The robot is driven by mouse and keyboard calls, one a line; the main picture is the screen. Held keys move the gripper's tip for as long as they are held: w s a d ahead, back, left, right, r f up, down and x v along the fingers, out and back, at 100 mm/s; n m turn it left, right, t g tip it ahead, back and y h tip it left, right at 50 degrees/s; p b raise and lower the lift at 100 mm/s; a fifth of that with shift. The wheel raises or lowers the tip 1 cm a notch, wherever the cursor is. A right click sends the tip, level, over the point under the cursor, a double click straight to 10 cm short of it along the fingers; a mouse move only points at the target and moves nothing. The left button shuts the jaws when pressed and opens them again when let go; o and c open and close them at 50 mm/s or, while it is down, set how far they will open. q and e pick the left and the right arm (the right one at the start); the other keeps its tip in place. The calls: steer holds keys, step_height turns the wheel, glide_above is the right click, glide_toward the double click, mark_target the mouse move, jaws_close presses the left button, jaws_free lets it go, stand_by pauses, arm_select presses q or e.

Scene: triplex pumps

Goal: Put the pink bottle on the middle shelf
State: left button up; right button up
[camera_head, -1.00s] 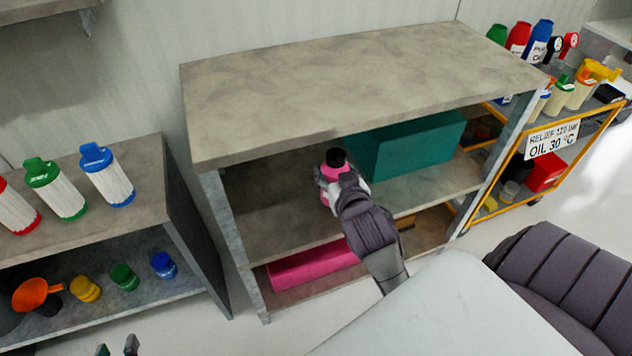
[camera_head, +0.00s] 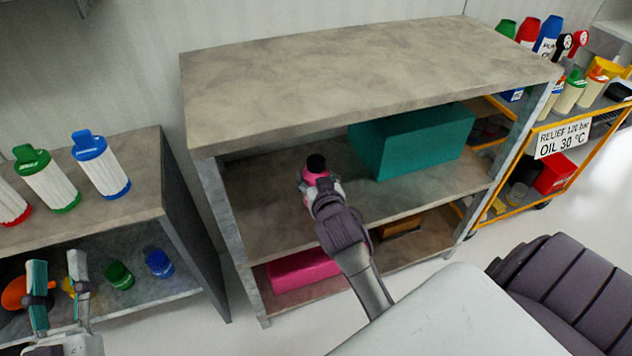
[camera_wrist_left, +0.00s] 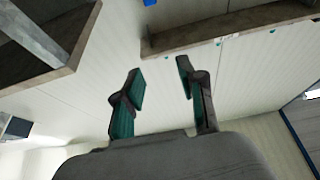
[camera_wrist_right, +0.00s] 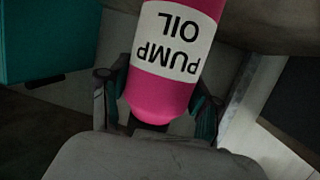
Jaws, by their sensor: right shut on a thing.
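The pink bottle (camera_head: 313,172) with a black cap is in my right gripper (camera_head: 322,190), inside the shelf unit over the middle shelf (camera_head: 262,210). In the right wrist view the pink bottle (camera_wrist_right: 165,98) carries a white "PUMP OIL" label and sits between the fingers, which are shut on it. Whether its base touches the shelf is hidden by my gripper and arm. My left gripper (camera_head: 58,285) is open and empty, low at the left in front of the smaller shelf. In the left wrist view its fingers (camera_wrist_left: 158,95) are apart with nothing between them.
A teal box (camera_head: 410,142) stands on the middle shelf, right of the bottle. A pink box (camera_head: 303,270) lies on the bottom shelf. The grey top board (camera_head: 360,75) overhangs my right gripper. The middle shelf's left part is clear. A yellow-framed cart (camera_head: 585,150) stands at right.

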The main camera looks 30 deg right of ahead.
arm_select(q)
steer(key=shift+s+r+t, duration=0.3)
steer(key=shift+r+t, duration=0.2)
steer(key=shift+r, duration=0.2)
arm_select(e)
steer(key=shift+f, duration=0.2)
steer(key=shift+f, duration=0.15)
steer(key=o, duration=1.4)
arm_select(q)
steer(key=shift+s+r, duration=0.1)
arm_select(e)
steer(key=shift+o, duration=0.2)
